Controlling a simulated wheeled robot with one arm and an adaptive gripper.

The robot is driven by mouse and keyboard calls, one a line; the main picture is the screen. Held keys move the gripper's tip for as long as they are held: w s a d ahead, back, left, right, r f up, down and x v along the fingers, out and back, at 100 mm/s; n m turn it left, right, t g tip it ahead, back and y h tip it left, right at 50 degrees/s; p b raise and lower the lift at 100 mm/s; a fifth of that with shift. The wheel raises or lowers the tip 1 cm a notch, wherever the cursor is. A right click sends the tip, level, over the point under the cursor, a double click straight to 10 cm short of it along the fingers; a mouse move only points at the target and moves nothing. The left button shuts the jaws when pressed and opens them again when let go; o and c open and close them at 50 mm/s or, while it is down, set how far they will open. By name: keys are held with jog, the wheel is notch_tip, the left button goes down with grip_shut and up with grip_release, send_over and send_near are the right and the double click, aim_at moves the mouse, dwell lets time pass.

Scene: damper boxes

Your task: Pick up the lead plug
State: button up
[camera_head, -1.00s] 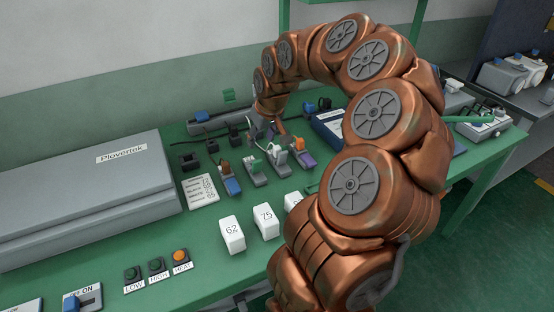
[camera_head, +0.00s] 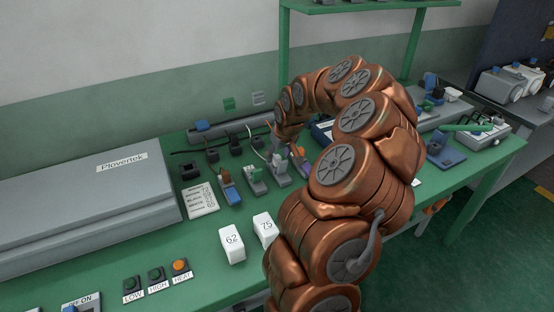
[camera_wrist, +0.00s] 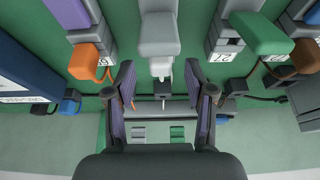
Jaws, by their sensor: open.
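My gripper (camera_wrist: 160,80) is open in the wrist view, its two dark ribbed fingers on either side of a white plug (camera_wrist: 160,68) at the end of a grey box (camera_wrist: 160,35). I cannot tell whether the fingers touch it. Which of these is the lead plug is unclear. In the head view, my gripper (camera_head: 280,150) is low over the bench, largely hidden by my arm, near the row of grey boxes (camera_head: 280,172).
A large grey case (camera_head: 85,205) fills the bench's left side. White blocks marked 62 (camera_head: 232,243) and 75 (camera_head: 265,228) stand in front. Black sockets (camera_head: 190,170) line the back. A blue box (camera_wrist: 30,70) lies to the left in the wrist view.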

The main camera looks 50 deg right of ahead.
jog(key=shift+x, duration=1.25)
jog(key=shift+c, duration=0.2)
jog(key=c, duration=0.9)
jog(key=shift+c, duration=0.2)
jog(key=shift+r, duration=0.15)
